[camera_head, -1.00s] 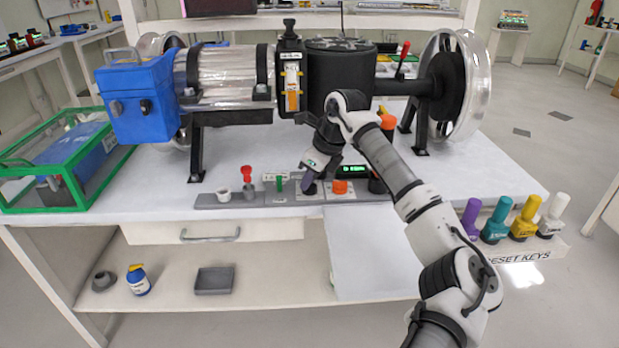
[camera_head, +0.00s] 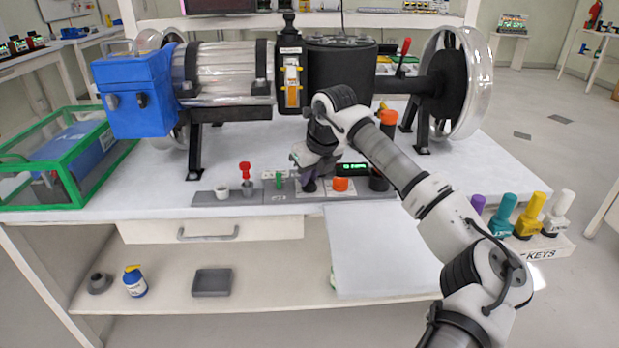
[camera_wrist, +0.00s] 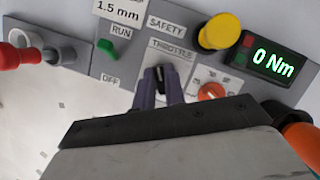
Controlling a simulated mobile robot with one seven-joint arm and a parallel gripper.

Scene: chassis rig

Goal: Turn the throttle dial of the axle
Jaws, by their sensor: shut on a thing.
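The throttle dial (camera_wrist: 161,76) is a small black knob below a THROTTLE label on the grey control panel (camera_wrist: 128,66). In the wrist view my gripper (camera_wrist: 160,84) is shut on it, with one purple-grey finger on each side. The fingers hide the dial's sides and much of its scale, so I cannot read its setting. In the head view my gripper (camera_head: 310,182) points down at the panel on the table's front edge, and the dial is mostly hidden. The axle (camera_head: 400,86) lies behind, across the table. A display (camera_wrist: 275,62) reads 0 Nm.
An orange knob (camera_wrist: 211,91) sits close right of my gripper, and a yellow button (camera_wrist: 220,31) above it. A green RUN/OFF switch (camera_wrist: 105,46) and a red-topped part (camera_wrist: 12,56) are left. Several reset keys (camera_head: 524,217) stand at the table's right edge.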

